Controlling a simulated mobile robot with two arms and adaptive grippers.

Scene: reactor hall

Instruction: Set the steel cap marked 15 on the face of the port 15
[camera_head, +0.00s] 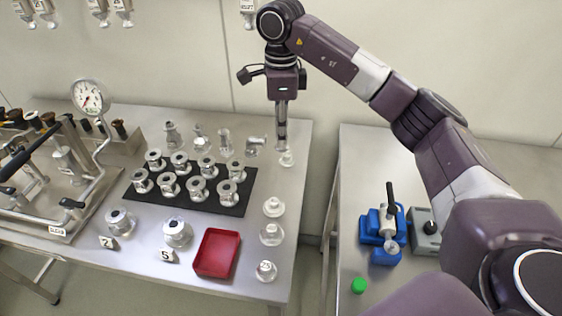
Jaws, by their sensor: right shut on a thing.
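My right gripper (281,140) points straight down over the far right corner of the left table. It is shut on a small pale round piece (286,158) at its fingertips. The piece is too small to tell whether it is the steel cap, and I can read no 15 on it. Several steel flanged pieces (196,188) stand in rows on a black mat (235,209). Two round fittings stand in front, near the tags 7 (108,242) and 5 (166,255). I cannot make out a port marked 15. My left gripper is not in view.
A red tray (217,252) lies at the table's front. A pressure gauge (89,97) with piping stands left. A gap separates the right table, which holds a blue device (382,225) and a green cap (358,286).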

